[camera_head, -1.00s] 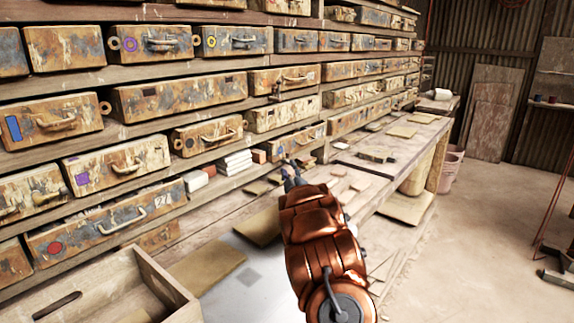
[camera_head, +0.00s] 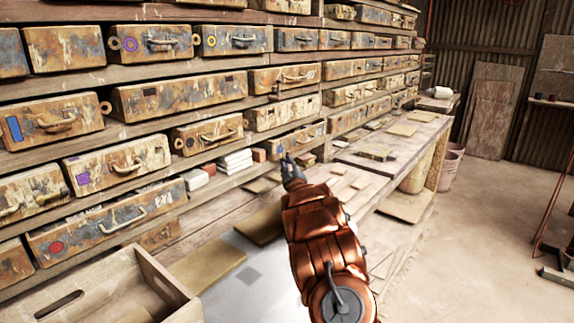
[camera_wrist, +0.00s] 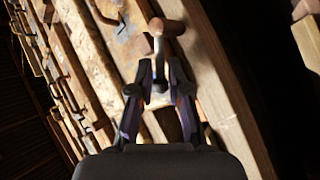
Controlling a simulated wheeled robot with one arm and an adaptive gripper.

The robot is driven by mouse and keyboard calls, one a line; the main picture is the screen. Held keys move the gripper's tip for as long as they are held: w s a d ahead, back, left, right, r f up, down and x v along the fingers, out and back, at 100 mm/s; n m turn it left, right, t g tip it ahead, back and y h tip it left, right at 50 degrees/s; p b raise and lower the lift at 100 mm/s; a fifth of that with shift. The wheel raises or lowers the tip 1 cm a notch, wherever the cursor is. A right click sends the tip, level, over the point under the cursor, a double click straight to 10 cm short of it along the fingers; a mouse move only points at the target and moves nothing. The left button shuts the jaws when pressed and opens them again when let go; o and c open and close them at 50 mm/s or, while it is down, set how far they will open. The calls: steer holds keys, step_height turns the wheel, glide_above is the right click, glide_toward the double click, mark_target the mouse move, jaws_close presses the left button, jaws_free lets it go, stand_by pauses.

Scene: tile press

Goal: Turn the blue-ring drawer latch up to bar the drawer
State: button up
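In the wrist view a T-shaped latch (camera_wrist: 168,28) has a reddish-brown cross-piece and a pale stem pointing toward me. It sits at the shelf edge beside a worn drawer front (camera_wrist: 122,36). My gripper (camera_wrist: 160,70) is open, its two dark fingers on either side of the stem with a gap between the tips. I cannot tell whether either finger touches it. In the head view my gripper (camera_head: 286,160) is at the low drawer (camera_head: 300,139) with a bluish mark at its left end. The latch is too small or hidden there, and no clear ring shows.
Shelves of worn drawers (camera_head: 180,97) fill the left. White tiles (camera_head: 235,161) sit on the shelf left of my gripper. The bench (camera_head: 352,180) below holds loose flat boards. A wooden crate (camera_head: 170,292) stands at the lower left. The floor (camera_head: 480,230) at right is mostly open.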

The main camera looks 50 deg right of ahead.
jaws_close()
steer(key=shift+d+r+m+g, duration=0.2)
steer(key=shift+r+m+g, duration=0.65)
steer(key=shift+m, duration=0.55)
steer(key=shift+w+d+r+m+g+y+p, duration=0.1)
steer(key=shift+d+r+m+g+y+p, duration=0.2)
steer(key=shift+m+p, duration=0.45)
steer(key=shift+w+d+r+m+g+y+p, duration=0.1)
steer(key=shift+r+m+g+y+p, duration=0.25)
steer(key=shift+p, duration=0.7)
steer(key=shift+o, duration=1.9)
jaws_free()
steer(key=shift+a, duration=0.1)
steer(key=shift+o, duration=0.3)
steer(key=shift+s+f, duration=0.1)
steer(key=shift+f, duration=0.2)
